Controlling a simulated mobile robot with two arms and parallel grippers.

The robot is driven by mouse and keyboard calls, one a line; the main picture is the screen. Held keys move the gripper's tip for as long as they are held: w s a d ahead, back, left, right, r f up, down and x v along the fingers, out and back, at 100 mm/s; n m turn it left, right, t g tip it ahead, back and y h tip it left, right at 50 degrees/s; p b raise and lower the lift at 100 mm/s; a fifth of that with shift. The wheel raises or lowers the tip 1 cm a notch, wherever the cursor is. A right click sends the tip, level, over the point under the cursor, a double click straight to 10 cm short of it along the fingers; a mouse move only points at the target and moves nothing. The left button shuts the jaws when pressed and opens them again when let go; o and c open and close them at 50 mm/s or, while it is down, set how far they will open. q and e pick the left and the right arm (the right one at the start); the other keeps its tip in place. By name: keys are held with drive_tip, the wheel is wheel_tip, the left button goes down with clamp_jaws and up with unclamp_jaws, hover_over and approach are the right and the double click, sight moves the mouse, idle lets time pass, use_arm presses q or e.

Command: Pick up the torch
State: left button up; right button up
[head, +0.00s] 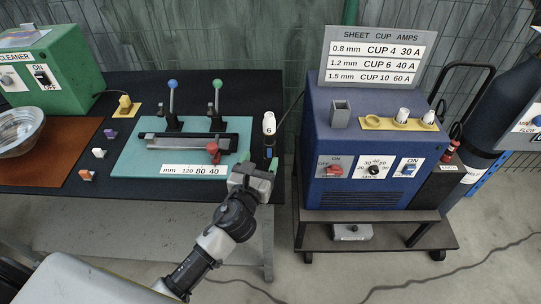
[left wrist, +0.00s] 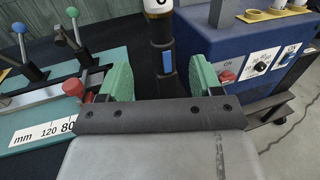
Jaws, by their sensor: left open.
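The torch (head: 269,126) stands upright at the right end of the black-topped table, with a white cup marked 6 on top and a dark handle with a blue button. In the left wrist view the torch handle (left wrist: 166,62) shows between the two green finger pads, with a gap on each side. My left gripper (head: 258,163) is open and empty, just in front of the torch's lower part. Whether the handle is inside the jaws or just beyond them, I cannot tell. The handle's lower end is hidden behind the gripper. My right gripper is not in view.
A teal board (head: 130,165) with a clamp, levers and red knob lies left of the torch. A blue welding machine (head: 318,140) on a cart stands to the right, with cups on a yellow holder (head: 375,122). A gap separates table and cart.

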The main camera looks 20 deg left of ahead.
sight(271, 138)
use_arm(q)
drive_tip(key=w, duration=0.9)
drive_tip(key=shift+w+d+f+p, duration=0.1)
drive_tip(key=shift+w+p, duration=0.2)
drive_tip(key=shift+p, duration=0.1)
drive_tip(key=shift+s, duration=0.1)
drive_tip(key=shift+c, duration=1.2)
clamp_jaws()
